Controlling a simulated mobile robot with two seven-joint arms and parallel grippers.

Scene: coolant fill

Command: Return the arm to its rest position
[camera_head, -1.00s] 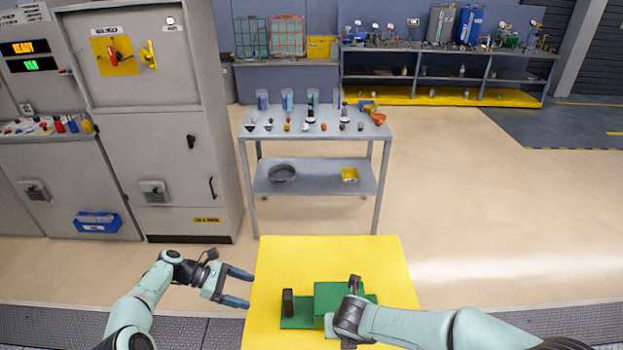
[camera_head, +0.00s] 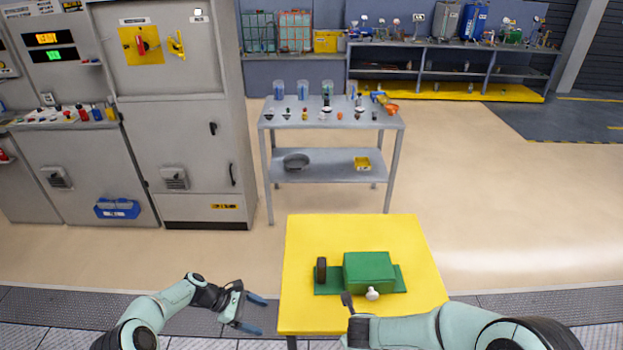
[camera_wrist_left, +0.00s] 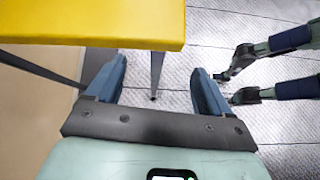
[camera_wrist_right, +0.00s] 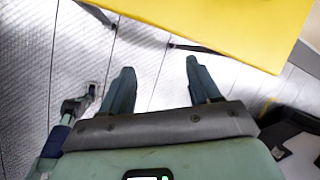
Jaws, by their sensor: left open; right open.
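My left gripper (camera_head: 257,313) is open and empty, low at the left of the yellow table (camera_head: 305,235) in the head view. Its two blue fingers (camera_wrist_left: 155,85) are spread apart in the left wrist view, with the table's edge (camera_wrist_left: 90,22) above them. My right arm comes in from the right along the table's front edge, and most of its gripper is hidden in the head view. In the right wrist view my right gripper (camera_wrist_right: 160,88) is open with nothing between its fingers, beside the table's edge (camera_wrist_right: 240,30).
A green machine block (camera_head: 368,270) with a dark upright wheel-like part (camera_head: 321,269) and a pale round knob (camera_head: 372,293) sits on the table. A grey shelf cart (camera_head: 330,118) with bottles and small parts stands behind. A grey cabinet (camera_head: 190,120) stands left. The floor at right is clear.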

